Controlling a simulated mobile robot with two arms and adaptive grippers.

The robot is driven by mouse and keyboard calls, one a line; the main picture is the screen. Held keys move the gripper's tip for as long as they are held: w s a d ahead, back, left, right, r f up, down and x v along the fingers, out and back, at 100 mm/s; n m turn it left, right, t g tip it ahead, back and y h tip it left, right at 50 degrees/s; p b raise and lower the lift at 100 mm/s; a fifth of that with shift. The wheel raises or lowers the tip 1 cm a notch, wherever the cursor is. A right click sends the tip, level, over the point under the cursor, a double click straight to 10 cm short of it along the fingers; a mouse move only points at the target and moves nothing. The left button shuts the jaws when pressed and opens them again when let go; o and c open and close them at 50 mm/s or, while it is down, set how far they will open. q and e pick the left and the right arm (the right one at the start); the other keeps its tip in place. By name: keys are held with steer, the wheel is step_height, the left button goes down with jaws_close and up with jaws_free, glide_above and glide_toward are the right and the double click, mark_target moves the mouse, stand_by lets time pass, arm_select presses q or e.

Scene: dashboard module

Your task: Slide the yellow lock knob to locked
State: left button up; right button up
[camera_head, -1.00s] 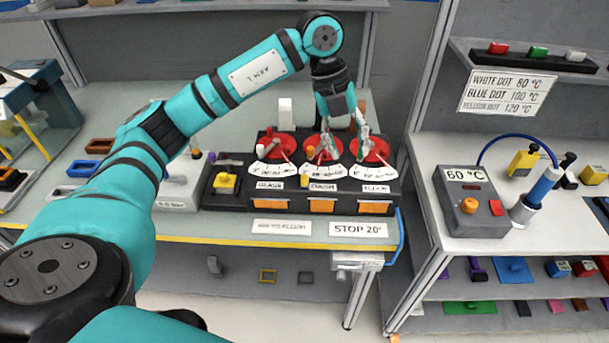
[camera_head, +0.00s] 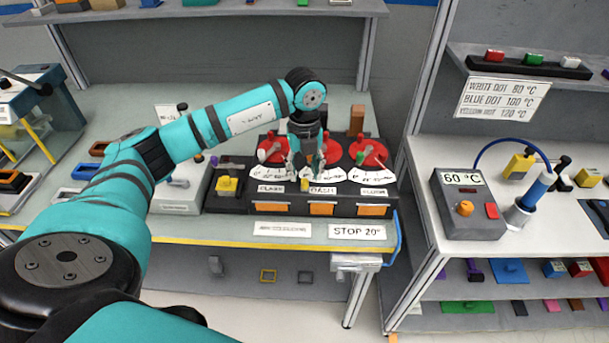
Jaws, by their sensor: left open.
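The dashboard module (camera_head: 345,210) is a long black box on the left bench. A yellow block-shaped knob (camera_head: 228,185) stands at its left end. A smaller yellow piece (camera_head: 305,184) sits by the middle dial's label; I cannot tell from the picture which is the lock knob. My left gripper (camera_head: 306,172) is open and points down over the middle dial, just behind the smaller yellow piece. It hides much of that dial. Whether it touches anything is unclear. My right gripper is not in view.
Red dials flank the gripper: the left dial (camera_head: 272,148) and the right dial (camera_head: 368,153). Orange panels line the module's front. A grey device (camera_head: 180,185) stands left of the module. The bench front, with a STOP 20° label (camera_head: 357,232), is mostly clear.

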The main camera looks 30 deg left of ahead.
mark_target(305, 180)
arm_select(q)
steer(key=shift+f+p, duration=0.3)
steer(key=shift+f, duration=1.6)
jaws_close()
